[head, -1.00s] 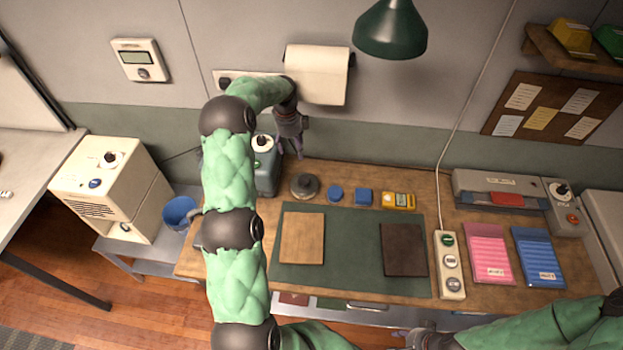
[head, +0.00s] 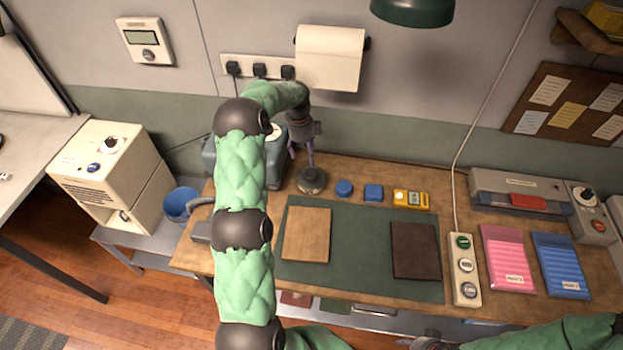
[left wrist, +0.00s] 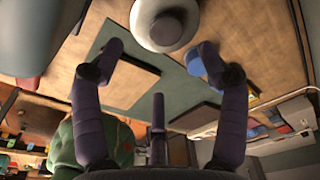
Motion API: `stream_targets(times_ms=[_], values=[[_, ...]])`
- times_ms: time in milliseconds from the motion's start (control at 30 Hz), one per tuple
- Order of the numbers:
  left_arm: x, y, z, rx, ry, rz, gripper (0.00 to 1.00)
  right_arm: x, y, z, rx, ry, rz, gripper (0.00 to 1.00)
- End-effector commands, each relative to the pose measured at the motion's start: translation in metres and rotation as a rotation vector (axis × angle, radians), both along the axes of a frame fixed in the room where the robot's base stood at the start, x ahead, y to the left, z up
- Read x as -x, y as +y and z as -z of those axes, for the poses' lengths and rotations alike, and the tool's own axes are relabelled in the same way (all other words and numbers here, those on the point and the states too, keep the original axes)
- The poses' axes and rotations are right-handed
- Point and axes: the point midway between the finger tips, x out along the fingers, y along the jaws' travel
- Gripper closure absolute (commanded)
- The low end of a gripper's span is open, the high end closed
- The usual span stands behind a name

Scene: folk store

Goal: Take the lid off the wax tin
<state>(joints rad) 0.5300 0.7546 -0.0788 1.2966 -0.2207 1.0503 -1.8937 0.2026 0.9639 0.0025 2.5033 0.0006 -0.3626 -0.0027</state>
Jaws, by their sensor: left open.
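The wax tin (head: 312,184) is a round grey tin at the back of the wooden bench. Its lid (head: 312,174) has a raised knob and sits on top. My left gripper (head: 301,157) is open and empty, pointing down just above and behind the tin in the head view. In the left wrist view the tin (left wrist: 145,40) shows at the top, beyond the spread fingers of the gripper (left wrist: 161,48); I see no contact. My right gripper (head: 425,342) is barely in view at the bottom edge, its fingers unclear.
A grey-green machine (head: 222,160) stands left of the tin. A green mat (head: 357,250) with a tan board (head: 306,234) and dark board (head: 415,250) lies in front.

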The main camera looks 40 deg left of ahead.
Motion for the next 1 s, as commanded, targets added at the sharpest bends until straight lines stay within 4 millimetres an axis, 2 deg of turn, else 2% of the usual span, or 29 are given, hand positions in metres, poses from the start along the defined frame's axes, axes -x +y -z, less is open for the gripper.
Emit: stream_targets(times_ms=[200,467,800,1000], values=[[0.0,-0.005,0.034,0.002,0.003,-0.001,0.26,0.0,0.0,0.004,0.0,0.0,0.0,0.6],[-0.002,-0.008,0.051,0.001,0.001,0.0,0.26,0.0,0.0,0.006,0.0,0.0,0.0,0.6],[-0.008,-0.018,0.092,0.0,0.001,0.0,0.26,0.0,0.0,0.012,0.0,0.0,0.0,0.6],[-0.008,-0.018,0.096,0.0,0.0,0.0,0.26,0.0,0.0,0.012,0.0,0.0,0.0,0.6]])
